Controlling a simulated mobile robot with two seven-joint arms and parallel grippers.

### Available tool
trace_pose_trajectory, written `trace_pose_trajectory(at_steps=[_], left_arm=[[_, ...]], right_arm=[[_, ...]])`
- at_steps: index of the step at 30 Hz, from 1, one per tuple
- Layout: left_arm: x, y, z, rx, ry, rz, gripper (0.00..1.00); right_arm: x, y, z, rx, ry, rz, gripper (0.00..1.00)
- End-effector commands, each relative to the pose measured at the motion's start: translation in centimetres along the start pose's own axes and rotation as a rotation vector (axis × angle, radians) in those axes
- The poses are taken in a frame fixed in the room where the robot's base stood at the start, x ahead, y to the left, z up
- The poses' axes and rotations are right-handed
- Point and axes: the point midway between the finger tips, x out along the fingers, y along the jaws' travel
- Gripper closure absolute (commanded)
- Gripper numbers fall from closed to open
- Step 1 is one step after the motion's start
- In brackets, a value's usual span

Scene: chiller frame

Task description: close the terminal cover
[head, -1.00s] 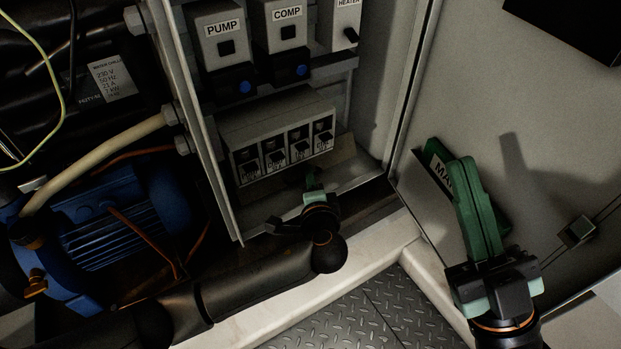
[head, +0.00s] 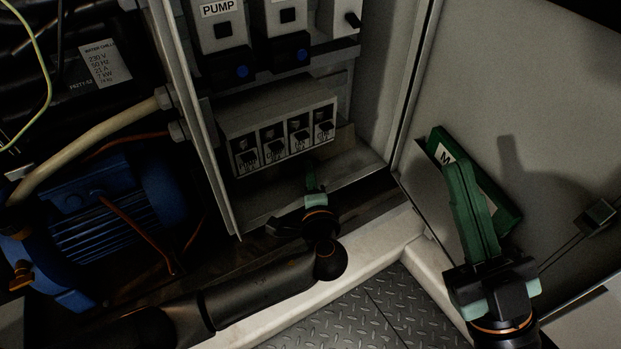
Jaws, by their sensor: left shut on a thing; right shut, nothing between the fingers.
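The terminal block (head: 268,140) is a grey box low in the cabinet, with a row of dark labelled terminals facing out. A thin grey-brown flap, apparently the terminal cover (head: 342,145), shows at its lower right edge, below and in front of the terminals. My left gripper (head: 311,178) is just below the block, its green fingertips shut at the flap; the exact contact is dark and hard to make out. The terminals are uncovered. My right gripper (head: 457,170) is shut and empty, upright in front of the cabinet door and overlapping a green manual.
Switches with blue buttons, one labelled PUMP (head: 218,35), sit above the block. A blue motor (head: 110,215) and hoses fill the left. The green manual (head: 497,195) stands in a door pocket. Treadplate floor (head: 345,318) lies below a pale sill.

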Motion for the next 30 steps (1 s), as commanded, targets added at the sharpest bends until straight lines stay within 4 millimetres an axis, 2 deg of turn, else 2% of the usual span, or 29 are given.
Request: trace_pose_trajectory(at_steps=[3,14,15,22,30], left_arm=[[0.36,0.34,0.16,0.017,-0.003,-0.049,1.0],[0.35,-0.02,0.14,0.024,-0.002,-0.065,1.0],[0.35,-0.02,0.14,0.024,-0.002,-0.065,0.86],[0.31,0.1,0.12,0.024,-0.001,-0.062,0.61],[0.28,0.2,0.11,0.025,-0.001,-0.06,0.61]], right_arm=[[-0.84,-0.61,1.0,0.007,-0.009,-0.009,1.0],[-0.73,-0.62,0.89,0.007,-0.007,-0.012,1.0],[-0.73,-0.62,0.89,0.007,-0.007,-0.012,1.0],[-0.72,-0.59,0.85,0.006,-0.005,-0.01,1.0],[-0.69,-0.53,0.81,0.006,-0.003,-0.007,1.0]])
